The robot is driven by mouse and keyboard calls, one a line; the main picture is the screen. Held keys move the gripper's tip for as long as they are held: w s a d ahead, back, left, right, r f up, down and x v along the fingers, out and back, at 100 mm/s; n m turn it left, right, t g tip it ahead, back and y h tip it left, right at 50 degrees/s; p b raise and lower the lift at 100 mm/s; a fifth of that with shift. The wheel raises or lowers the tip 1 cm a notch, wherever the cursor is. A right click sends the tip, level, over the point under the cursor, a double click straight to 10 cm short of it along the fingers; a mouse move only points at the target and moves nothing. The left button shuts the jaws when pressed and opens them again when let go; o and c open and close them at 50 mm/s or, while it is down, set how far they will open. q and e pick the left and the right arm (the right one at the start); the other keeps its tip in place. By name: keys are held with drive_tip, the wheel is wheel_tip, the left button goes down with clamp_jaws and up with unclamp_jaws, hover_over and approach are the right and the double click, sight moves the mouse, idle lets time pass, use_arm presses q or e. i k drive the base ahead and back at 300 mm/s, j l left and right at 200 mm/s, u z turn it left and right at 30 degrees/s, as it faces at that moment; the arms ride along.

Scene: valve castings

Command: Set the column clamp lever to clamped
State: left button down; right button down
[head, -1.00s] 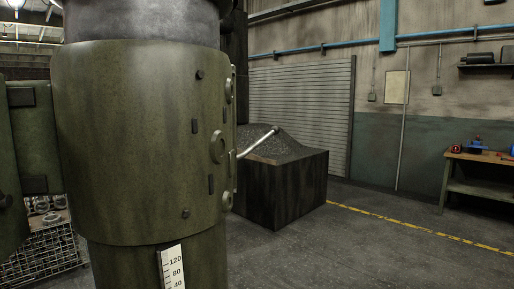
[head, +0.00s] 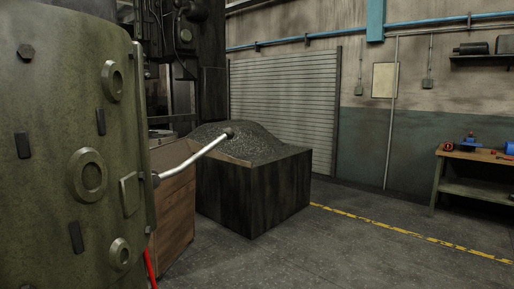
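The column clamp lever (head: 192,158) is a bright metal rod with a dark ball at its tip, in the left half of the head view. It comes out of the right side of the green machine housing (head: 60,150) and slants up to the right. Its ball end appears in front of the heap in the dark bin. No label shows which position it stands in. Neither of my grippers is in view.
A dark bin (head: 254,196) heaped with dark chips (head: 240,138) stands behind the lever. A brown box (head: 172,208) is beside the housing. A workbench (head: 470,157) with small tools stands at right. The floor (head: 350,250) in front is open, crossed by a yellow line.

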sight(229, 134)
drive_tip(key=i+l+z, duration=0.1)
drive_tip(key=i, duration=0.35)
drive_tip(key=i+l+z, duration=0.1)
drive_tip(key=i+l, duration=0.2)
drive_tip(key=i, duration=0.2)
drive_tip(key=i+l+z, duration=0.15)
drive_tip(key=i, duration=0.35)
